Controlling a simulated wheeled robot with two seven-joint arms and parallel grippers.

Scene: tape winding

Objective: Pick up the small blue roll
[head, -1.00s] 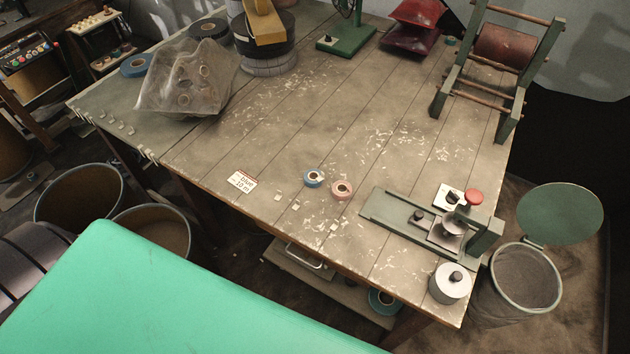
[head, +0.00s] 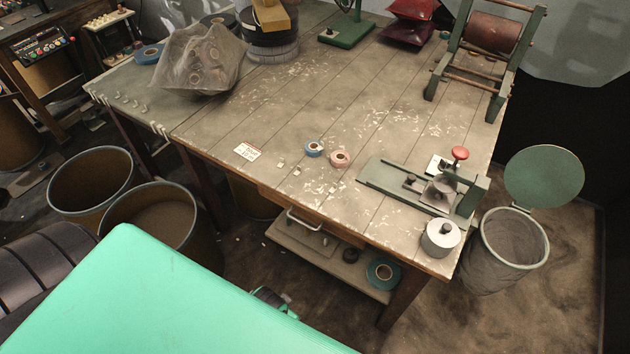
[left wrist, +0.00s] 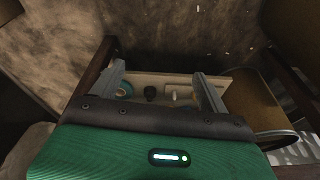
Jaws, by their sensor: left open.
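The small blue roll (head: 314,149) lies on the wooden table near its front edge, in the head view. A pink roll (head: 340,157) lies close to its right. A label card (head: 247,151) that reads blue, 10 m lies to its left. My left gripper (left wrist: 162,78) is open in the left wrist view, its two fingers apart with nothing held between them. Beyond the fingers is the shelf under the table, with a blue roll (left wrist: 124,89) and a dark roll on it. The small blue roll on the tabletop cannot be made out there. My right gripper is not in view.
A green tape device (head: 420,189) and a metal canister (head: 440,238) stand on the table's right. A bin with an open lid (head: 515,240) is beside it. The shelf (head: 330,265) holds a larger blue roll (head: 383,274). Two bins (head: 150,218) stand at left.

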